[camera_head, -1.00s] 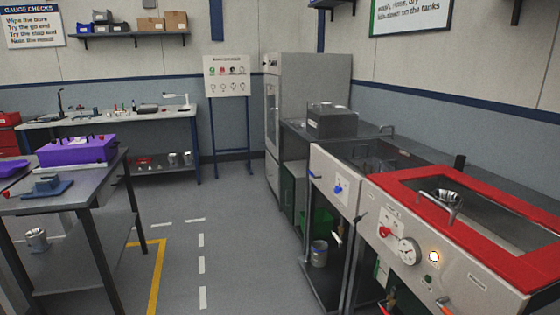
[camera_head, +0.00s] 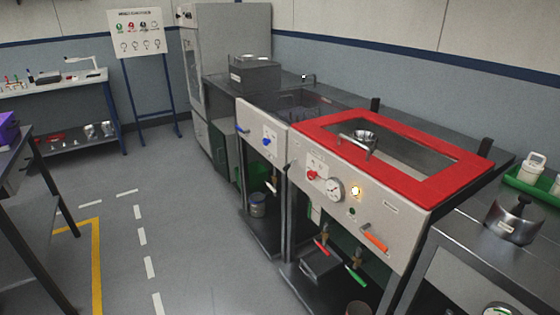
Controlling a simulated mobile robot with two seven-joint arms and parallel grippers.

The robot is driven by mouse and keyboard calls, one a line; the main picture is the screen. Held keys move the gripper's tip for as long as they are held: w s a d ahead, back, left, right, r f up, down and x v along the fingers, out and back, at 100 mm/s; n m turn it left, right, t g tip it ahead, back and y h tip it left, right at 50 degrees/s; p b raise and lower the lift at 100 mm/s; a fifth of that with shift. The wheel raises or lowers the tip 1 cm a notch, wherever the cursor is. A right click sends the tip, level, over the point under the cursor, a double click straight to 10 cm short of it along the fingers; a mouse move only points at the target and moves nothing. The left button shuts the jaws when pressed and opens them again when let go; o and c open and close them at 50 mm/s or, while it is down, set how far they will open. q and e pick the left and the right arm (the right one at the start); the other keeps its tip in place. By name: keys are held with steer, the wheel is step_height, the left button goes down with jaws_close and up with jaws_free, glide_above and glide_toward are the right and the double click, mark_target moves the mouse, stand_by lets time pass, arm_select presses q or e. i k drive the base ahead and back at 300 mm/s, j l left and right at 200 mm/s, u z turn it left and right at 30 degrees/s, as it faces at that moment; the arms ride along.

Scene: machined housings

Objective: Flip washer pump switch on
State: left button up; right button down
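A wash station with a red-rimmed tank (camera_head: 325,123) stands right of centre. Neither of my grippers is in view.
Red (camera_head: 321,246) and green (camera_head: 356,276) valve handles sit under the tank. A metal pot (camera_head: 513,219) and a green tray (camera_head: 535,182) are on the right counter. A dark table (camera_head: 42,165) stands at left. The floor (camera_head: 185,225) between is clear.

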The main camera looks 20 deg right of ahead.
mark_target(288, 166)
steer(key=z, duration=0.4)
steer(key=i+j+z, duration=0.1)
steer(key=z, duration=0.35)
steer(key=j+z, duration=0.1)
steer(key=z, duration=0.3)
steer(key=i+j+z, duration=0.2)
steer(key=j+z, duration=0.15)
steer(key=i+j+z, duration=0.1)
steer(key=j+z, duration=0.4)
steer(key=j, duration=0.3)
steer(key=i+j+z, duration=0.15)
steer(key=j, duration=0.35)
steer(key=j+z, duration=0.15)
steer(key=j, duration=1.9)
steer(key=i, duration=0.05)
